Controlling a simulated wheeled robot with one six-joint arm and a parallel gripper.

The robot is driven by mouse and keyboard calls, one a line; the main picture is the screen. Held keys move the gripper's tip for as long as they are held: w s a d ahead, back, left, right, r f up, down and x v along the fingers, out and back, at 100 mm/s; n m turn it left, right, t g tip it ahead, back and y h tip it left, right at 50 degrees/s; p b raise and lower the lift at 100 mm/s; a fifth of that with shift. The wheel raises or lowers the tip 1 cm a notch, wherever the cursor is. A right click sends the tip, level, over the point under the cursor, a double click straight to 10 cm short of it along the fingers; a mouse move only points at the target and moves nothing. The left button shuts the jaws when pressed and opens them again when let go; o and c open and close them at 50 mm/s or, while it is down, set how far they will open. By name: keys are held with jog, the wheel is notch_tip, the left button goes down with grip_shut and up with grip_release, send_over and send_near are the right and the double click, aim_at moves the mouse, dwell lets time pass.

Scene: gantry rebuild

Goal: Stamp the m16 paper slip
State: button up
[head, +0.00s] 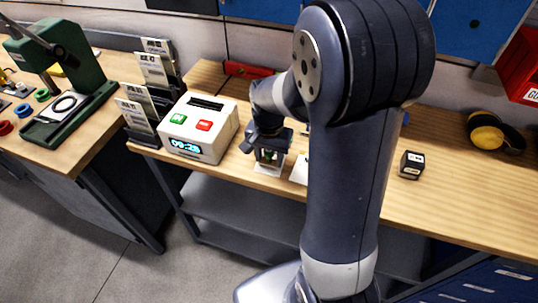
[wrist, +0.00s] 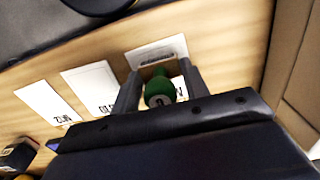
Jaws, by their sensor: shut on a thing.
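My gripper (head: 268,152) is shut on a stamp with a round green handle (wrist: 160,88), which shows between the two fingers in the wrist view. The stamp is over a white paper slip (head: 267,171) near the bench's front edge; this slip also shows in the wrist view (wrist: 155,52). The stamp and fingers cover much of its print, so I cannot read it as M16. I cannot tell whether the stamp touches the paper. Beside it lie a slip that seems to read M10 (wrist: 88,84) and one reading M12 (wrist: 45,101).
A white time clock (head: 200,128) showing 09:28 stands left of my gripper, with card racks (head: 155,70) beyond it. A small black block with a white label (head: 411,166) and yellow ear defenders (head: 490,133) are to the right. A green press (head: 75,80) stands on the left bench.

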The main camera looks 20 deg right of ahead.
jog(key=shift+r+p, duration=2.85)
jog(key=shift+r, duration=0.7)
jog(key=shift+f, duration=0.15)
